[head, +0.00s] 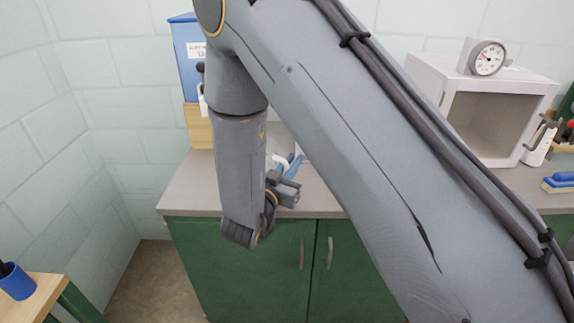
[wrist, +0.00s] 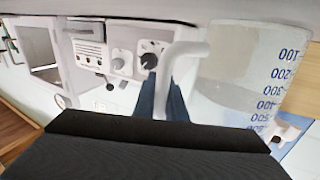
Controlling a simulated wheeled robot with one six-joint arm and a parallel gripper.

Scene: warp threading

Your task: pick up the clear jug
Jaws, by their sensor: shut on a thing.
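The clear jug (wrist: 232,72) fills the right of the wrist view, see-through, with blue number markings that appear upside down. Its pale handle (wrist: 183,50) runs down between the blue fingers of my gripper (wrist: 163,92), which is shut on it. In the head view, the blue fingers of my gripper (head: 288,167) are at the pale handle (head: 281,160), above the grey counter. The jug's body is mostly hidden behind my arm there. I cannot tell whether its base touches the counter.
The grey counter (head: 185,197) tops green cabinets (head: 240,265). A blue box (head: 188,55) stands at the back left. A white open-fronted cabinet (head: 425,75) bears a dial (head: 487,59) at the right. A blue cup (head: 17,283) stands on a wooden surface at lower left.

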